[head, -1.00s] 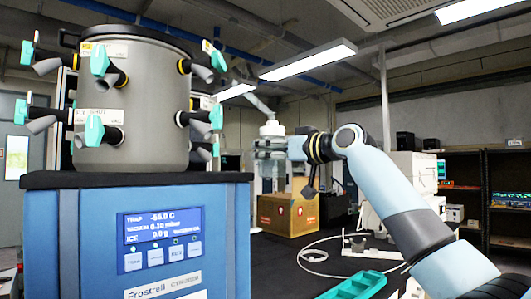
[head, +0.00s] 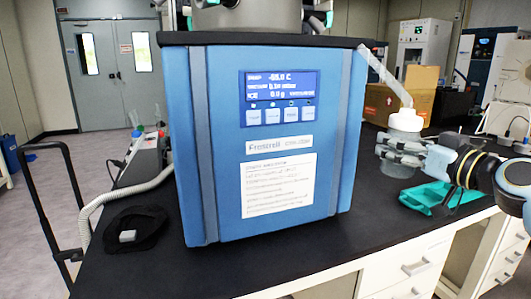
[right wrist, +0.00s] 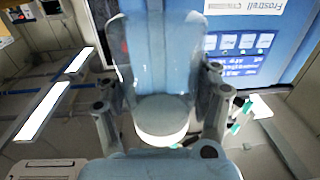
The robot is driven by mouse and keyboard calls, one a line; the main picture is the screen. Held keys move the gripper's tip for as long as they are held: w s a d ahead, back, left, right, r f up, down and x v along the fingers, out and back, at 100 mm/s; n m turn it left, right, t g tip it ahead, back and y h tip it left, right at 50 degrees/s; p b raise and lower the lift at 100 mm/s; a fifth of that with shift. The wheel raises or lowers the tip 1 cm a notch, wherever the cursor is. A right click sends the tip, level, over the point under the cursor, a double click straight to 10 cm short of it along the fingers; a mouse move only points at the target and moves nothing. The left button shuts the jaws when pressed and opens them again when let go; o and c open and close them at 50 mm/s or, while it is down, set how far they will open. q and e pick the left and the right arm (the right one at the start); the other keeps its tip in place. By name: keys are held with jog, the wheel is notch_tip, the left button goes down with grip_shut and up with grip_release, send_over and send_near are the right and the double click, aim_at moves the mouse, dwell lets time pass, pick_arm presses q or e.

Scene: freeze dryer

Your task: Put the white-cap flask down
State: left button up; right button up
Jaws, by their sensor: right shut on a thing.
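The white-cap flask (head: 405,122) is clear, with a white cap and a slanted glass tube rising from it. In the head view it is right of the blue freeze dryer, roughly upright. My right gripper (head: 399,150) is shut around its body from the right side. The flask's base appears above the black bench (head: 330,255), but I cannot tell the exact gap. In the right wrist view the flask (right wrist: 158,75) lies between the two fingers of my right gripper (right wrist: 165,95). My left gripper is not in view.
The blue freeze dryer (head: 222,150) stands on the bench, its ports partly cut off at the top. A cardboard box (head: 381,103) stands behind. Bare black bench lies right of the dryer's front.

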jog(key=s+a+f+y+b, duration=0.1)
jog(key=s+a+f+b, duration=0.25)
jog(key=s+f, duration=0.9)
jog(key=s+a+r+n, duration=0.1)
jog(key=s+a+r, duration=0.2)
jog(key=s+r, duration=0.4)
jog(key=shift+r+g, duration=0.3)
jog(key=shift+r, duration=0.85)
jog(key=shift+a, duration=0.15)
